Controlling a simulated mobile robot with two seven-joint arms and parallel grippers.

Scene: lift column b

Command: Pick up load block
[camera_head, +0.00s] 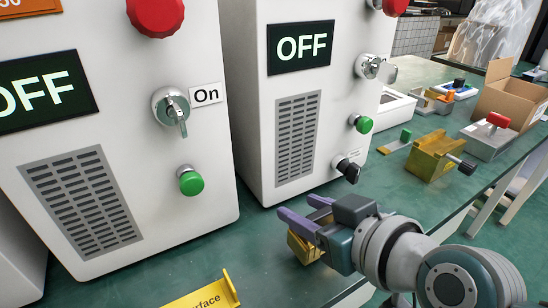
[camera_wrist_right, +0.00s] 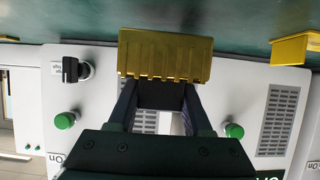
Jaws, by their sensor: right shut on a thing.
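The load block is a brass-yellow block with a ribbed edge. In the head view it (camera_head: 304,248) is partly hidden beneath my right gripper (camera_head: 304,212). In the right wrist view the load block (camera_wrist_right: 165,52) spans the tips of my right gripper (camera_wrist_right: 160,92), which is shut on it. The gripper has purple fingers and comes in from the lower right, in front of the white cabinets. I cannot tell whether the block touches the table. My left gripper is not in view.
White cabinets (camera_head: 228,170) with OFF displays, knobs and green buttons stand close behind the gripper. A yellow labelled bracket (camera_head: 207,296) is at the bottom. On the green table (camera_head: 425,205) to the right are a brass vise-like block (camera_head: 430,157) and an open cardboard box (camera_head: 508,100).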

